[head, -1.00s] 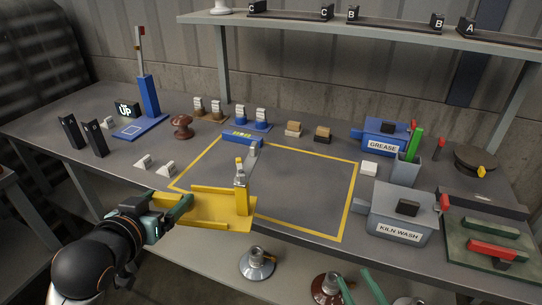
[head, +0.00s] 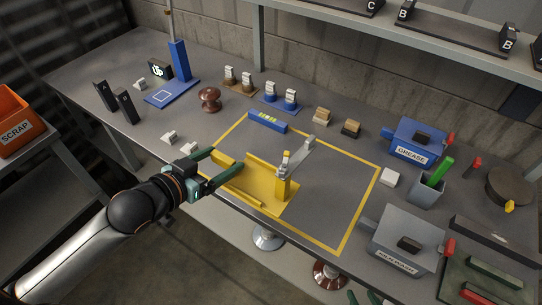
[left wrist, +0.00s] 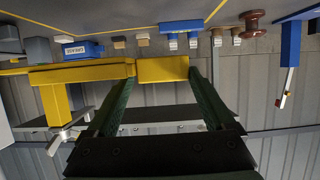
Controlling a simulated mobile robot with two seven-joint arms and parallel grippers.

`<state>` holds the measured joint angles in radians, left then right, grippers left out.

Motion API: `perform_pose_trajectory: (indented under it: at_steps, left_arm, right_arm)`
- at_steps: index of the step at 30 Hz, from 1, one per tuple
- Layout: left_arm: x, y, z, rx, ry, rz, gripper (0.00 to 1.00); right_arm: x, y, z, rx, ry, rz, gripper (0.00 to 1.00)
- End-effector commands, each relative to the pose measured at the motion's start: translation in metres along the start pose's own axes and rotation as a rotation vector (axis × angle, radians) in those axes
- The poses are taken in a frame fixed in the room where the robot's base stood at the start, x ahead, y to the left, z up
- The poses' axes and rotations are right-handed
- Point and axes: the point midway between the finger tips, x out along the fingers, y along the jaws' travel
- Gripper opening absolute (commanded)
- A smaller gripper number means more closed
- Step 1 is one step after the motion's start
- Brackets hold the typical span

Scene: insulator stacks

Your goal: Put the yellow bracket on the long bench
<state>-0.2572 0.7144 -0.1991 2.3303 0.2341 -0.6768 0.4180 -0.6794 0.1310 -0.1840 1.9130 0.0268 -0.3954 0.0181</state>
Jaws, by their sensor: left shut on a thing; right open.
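The yellow bracket (head: 262,183) is a flat plate with raised side edges and a short post at its right end, topped by a silver arm (head: 297,158). My left gripper (head: 228,160) is shut on the bracket's left end. The bracket is over the yellow-outlined area of the long bench (head: 335,185), near the front edge; I cannot tell whether it touches the top. In the left wrist view, the bracket (left wrist: 80,73) shows upside down between and beyond the fingers. My right gripper (head: 366,297) is open, low at the bottom edge and partly cut off.
A blue level (head: 268,122) lies at the outline's back edge. A grey kiln wash box (head: 402,240) and a white block (head: 389,177) stand to the right. Small white wedges (head: 178,141) and a brown knob (head: 209,98) are to the left. The outlined area's right part is clear.

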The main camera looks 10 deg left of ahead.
Motion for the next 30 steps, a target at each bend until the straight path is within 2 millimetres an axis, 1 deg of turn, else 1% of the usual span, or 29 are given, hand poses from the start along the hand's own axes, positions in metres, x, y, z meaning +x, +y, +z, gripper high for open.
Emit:
perform_pose_trajectory:
  at_steps: [1, 5, 11, 12, 15, 19, 26, 27, 30]
  left_arm:
    - [0.010, 0.001, -0.004, -0.002, 0.011, 0.001, 0.20]
    - [0.038, 0.002, -0.003, -0.002, 0.011, 0.000, 0.20]
    - [0.086, 0.004, -0.002, -0.003, 0.009, 0.000, 0.20]
    - [0.095, 0.004, 0.007, -0.004, 0.006, 0.000, 0.20]
    - [0.114, 0.005, 0.018, -0.002, 0.006, 0.000, 0.20]
    - [0.132, 0.005, 0.027, -0.002, 0.007, 0.001, 0.20]
    - [0.146, 0.005, 0.034, -0.002, 0.008, 0.001, 0.20]
    - [0.150, 0.006, 0.036, -0.002, 0.008, 0.001, 0.20]
    - [0.155, 0.006, 0.052, -0.001, 0.004, 0.001, 0.20]
  right_arm:
    - [0.000, 0.000, 0.000, 0.000, 0.000, 0.000, 0.50]
    - [0.001, 0.000, 0.000, 0.000, 0.001, 0.000, 0.50]
    - [0.002, 0.000, 0.002, 0.000, 0.002, 0.000, 0.50]
    - [0.004, 0.000, 0.004, -0.001, 0.002, 0.000, 0.50]
    - [0.006, 0.001, 0.006, -0.001, 0.002, 0.000, 0.50]
    - [0.008, 0.001, 0.008, -0.001, 0.003, 0.000, 0.50]
    - [0.009, 0.001, 0.009, -0.001, 0.003, 0.000, 0.50]
    - [0.010, 0.001, 0.010, -0.001, 0.003, 0.000, 0.50]
    - [0.011, 0.001, 0.011, -0.001, 0.003, 0.000, 0.50]
